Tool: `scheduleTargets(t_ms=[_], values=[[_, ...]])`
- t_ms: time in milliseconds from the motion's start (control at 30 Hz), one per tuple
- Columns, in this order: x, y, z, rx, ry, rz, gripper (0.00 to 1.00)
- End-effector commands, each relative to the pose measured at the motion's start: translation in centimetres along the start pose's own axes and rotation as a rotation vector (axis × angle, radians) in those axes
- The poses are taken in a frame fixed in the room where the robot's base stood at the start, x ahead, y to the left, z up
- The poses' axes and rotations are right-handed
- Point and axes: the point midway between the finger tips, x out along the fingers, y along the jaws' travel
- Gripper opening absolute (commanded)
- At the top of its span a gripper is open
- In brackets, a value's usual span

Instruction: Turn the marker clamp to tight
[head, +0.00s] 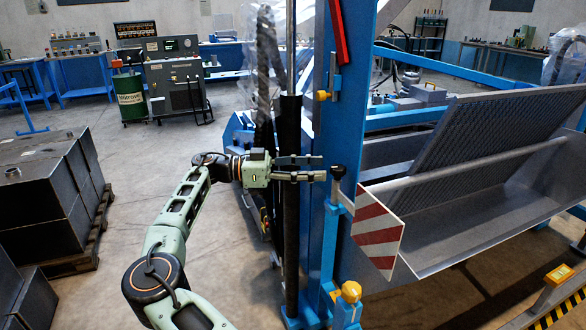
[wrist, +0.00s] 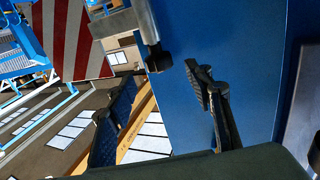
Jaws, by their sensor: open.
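The marker clamp shows as a dark knob (head: 338,172) on a short upright stem at the edge of the blue post. A red-and-white striped marker plate (head: 377,235) hangs just below and right of it. My gripper (head: 319,168) is open and empty, its two fingers pointing right at the knob, with the tips just left of it. In the wrist view the dark knob (wrist: 157,58) on its grey metal stem lies ahead of the gap between the spread fingers (wrist: 160,80), apparently not gripped. Which way the clamp is set cannot be told.
The blue post (head: 345,110) stands close beside my fingers, with a black cylinder (head: 291,200) left of it. A yellow knob (head: 350,291) sits lower on the post. A grey perforated trough (head: 480,190) is at right. Dark stacked boxes (head: 45,195) stand at left.

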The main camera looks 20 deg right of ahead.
Motion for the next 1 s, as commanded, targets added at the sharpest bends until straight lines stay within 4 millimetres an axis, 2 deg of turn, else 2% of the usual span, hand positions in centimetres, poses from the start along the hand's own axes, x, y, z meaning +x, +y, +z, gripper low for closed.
scheduleTargets(t_ms=[100, 200, 400, 833, 933, 1000], values=[[-2.6, -0.1, 0.0, 0.001, 0.000, -0.004, 0.47], [-4.3, -0.1, 0.0, 0.000, -0.001, -0.002, 0.47], [-6.4, -0.1, 0.0, 0.000, 0.000, -0.001, 0.47], [-7.2, 0.0, 0.0, 0.000, 0.000, 0.001, 0.47], [-7.2, 0.1, -0.2, -0.004, 0.000, 0.000, 0.39], [-7.5, 0.3, -1.2, -0.028, 0.001, -0.009, 0.37]])
